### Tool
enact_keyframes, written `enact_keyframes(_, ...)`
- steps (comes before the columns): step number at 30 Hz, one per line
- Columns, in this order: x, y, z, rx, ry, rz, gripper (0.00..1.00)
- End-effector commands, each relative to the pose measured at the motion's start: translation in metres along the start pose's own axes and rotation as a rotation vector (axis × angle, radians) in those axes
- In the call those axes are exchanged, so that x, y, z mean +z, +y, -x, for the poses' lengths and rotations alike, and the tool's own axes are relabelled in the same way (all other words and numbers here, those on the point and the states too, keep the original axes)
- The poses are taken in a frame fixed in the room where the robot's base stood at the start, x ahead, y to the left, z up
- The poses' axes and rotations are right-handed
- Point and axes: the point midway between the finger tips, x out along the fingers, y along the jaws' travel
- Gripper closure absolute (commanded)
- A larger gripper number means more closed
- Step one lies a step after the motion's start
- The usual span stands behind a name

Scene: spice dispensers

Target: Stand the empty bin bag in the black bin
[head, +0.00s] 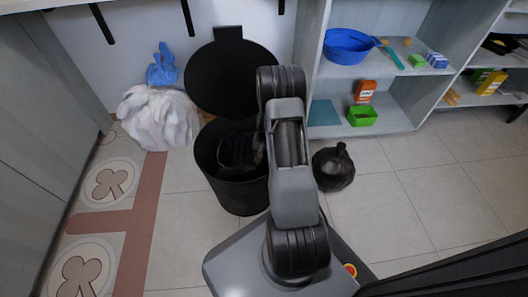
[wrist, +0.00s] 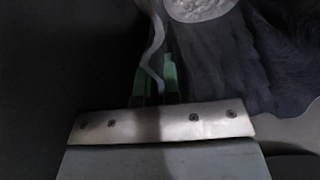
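The black bin (head: 238,197) stands on the floor with its round lid (head: 232,78) raised behind it. A dark, crumpled bag (head: 237,149) shows inside its mouth, partly hidden by my arm. My gripper is hidden in the head view, where my arm reaches over the bin's right side. In the wrist view, its green fingers (wrist: 155,82) are close together with a thin pale edge between them, apparently the bag's rim. Dark folds of the bag (wrist: 225,65) spread to the right. The wrist view is dim, and whether the bag touches the bin floor cannot be seen.
A knotted black bag (head: 333,167) sits on the floor right of my arm. A whitish full bag (head: 160,117) and a blue bag (head: 162,64) lie left of the bin. Shelves (head: 386,133) stand behind right. Floor at the right is clear.

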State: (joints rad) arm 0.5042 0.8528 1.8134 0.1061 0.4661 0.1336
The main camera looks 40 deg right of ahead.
Motion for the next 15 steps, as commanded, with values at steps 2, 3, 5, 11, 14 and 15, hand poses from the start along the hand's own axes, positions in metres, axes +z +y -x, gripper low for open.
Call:
enact_keyframes(2, -0.0003, 0.0000, -0.0002, 0.000, 0.001, 0.000, 1.00)
enact_keyframes(3, -0.0003, 0.0000, -0.0001, 0.000, 0.001, 0.000, 1.00)
enact_keyframes(5, -0.0002, 0.0000, 0.0000, 0.000, 0.001, 0.000, 1.00)
enact_keyframes(11, -0.0002, 0.0000, 0.0000, 0.000, 0.000, 0.000, 0.86)
enact_keyframes(14, -0.0002, 0.0000, 0.0000, 0.000, 0.000, 0.000, 0.77)
enact_keyframes(15, -0.0001, 0.0000, 0.0000, 0.000, 0.000, 0.000, 0.73)
